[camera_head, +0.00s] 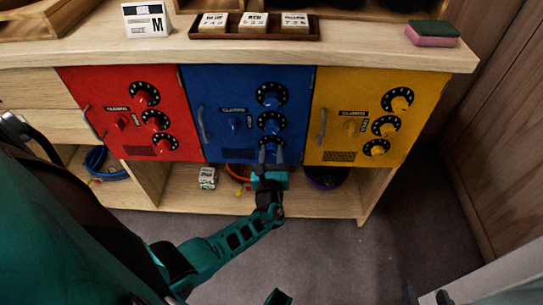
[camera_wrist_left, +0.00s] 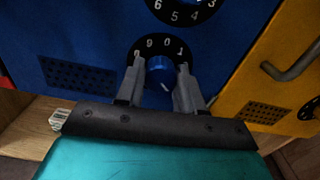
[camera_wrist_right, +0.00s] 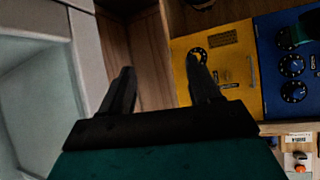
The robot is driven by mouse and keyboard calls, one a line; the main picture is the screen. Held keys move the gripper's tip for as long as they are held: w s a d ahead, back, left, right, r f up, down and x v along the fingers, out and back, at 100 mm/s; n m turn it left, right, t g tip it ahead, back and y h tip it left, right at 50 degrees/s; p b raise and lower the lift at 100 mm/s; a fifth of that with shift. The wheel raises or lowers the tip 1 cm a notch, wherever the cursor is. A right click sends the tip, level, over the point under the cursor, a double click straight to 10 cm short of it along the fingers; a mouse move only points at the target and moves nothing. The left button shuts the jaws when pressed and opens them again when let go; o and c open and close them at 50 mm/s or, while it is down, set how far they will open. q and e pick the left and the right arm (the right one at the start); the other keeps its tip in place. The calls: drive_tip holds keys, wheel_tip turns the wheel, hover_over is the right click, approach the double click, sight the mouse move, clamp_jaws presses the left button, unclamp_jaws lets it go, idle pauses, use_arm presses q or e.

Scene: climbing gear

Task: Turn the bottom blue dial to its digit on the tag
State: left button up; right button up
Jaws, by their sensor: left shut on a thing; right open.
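The blue door (camera_head: 205,80) has three dials in a column. The top dial (camera_head: 271,95) and middle dial (camera_head: 270,122) are clear of my gripper. My left gripper (camera_head: 270,158) is shut on the knob of the bottom blue dial (camera_wrist_left: 159,72), with one finger on each side; it also shows in the left wrist view (camera_wrist_left: 158,80). Digits 9, 0 and 1 show along that dial's upper rim; its lower part is hidden. The blue tag (camera_head: 213,20) lies on the counter and seems to read 742, small. My right gripper (camera_wrist_right: 160,72) is open and empty, away from the doors.
A red door (camera_head: 90,85) and a yellow door (camera_head: 340,90) flank the blue one, each with dials and a handle. The tag tray (camera_head: 245,36), a card marked M (camera_head: 146,20) and a sponge (camera_head: 432,34) sit on the counter. An open shelf (camera_head: 320,203) runs below.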

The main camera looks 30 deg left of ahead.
use_arm(q)
drive_tip(key=n+b, duration=0.2)
drive_tip(key=n, duration=0.1)
drive_tip(key=shift+f+n+b, duration=0.2)
drive_tip(key=shift+n+b, duration=0.1)
drive_tip(key=shift+b, duration=0.1)
drive_tip(key=shift+n+b, duration=0.8)
drive_tip(key=shift+n, duration=0.2)
drive_tip(key=n+b, duration=0.2)
drive_tip(key=shift+n, duration=0.3)
drive_tip(key=shift+r+n+b, duration=0.1)
drive_tip(key=shift+n+b, duration=0.45)
drive_tip(key=shift+n, duration=0.05)
drive_tip(key=shift+a+n+b, duration=0.1)
drive_tip(key=shift+n+b, duration=0.35)
drive_tip(key=shift+n, duration=0.45)
use_arm(e)
drive_tip(key=shift+y, duration=0.4)
drive_tip(key=shift+w+a+f, duration=0.15)
drive_tip(key=shift+a+f, duration=0.15)
drive_tip(key=shift+f, duration=0.6)
drive_tip(key=shift+w+a+f, duration=0.1)
drive_tip(key=shift+a+f, duration=0.25)
drive_tip(key=shift+f, duration=0.55)
drive_tip(key=shift+w+a+f, duration=0.15)
drive_tip(key=shift+a+f, duration=0.15)
drive_tip(key=shift+f, duration=0.6)
use_arm(q)
drive_tip(key=shift+r+n, duration=0.1)
drive_tip(key=shift+n, duration=0.2)
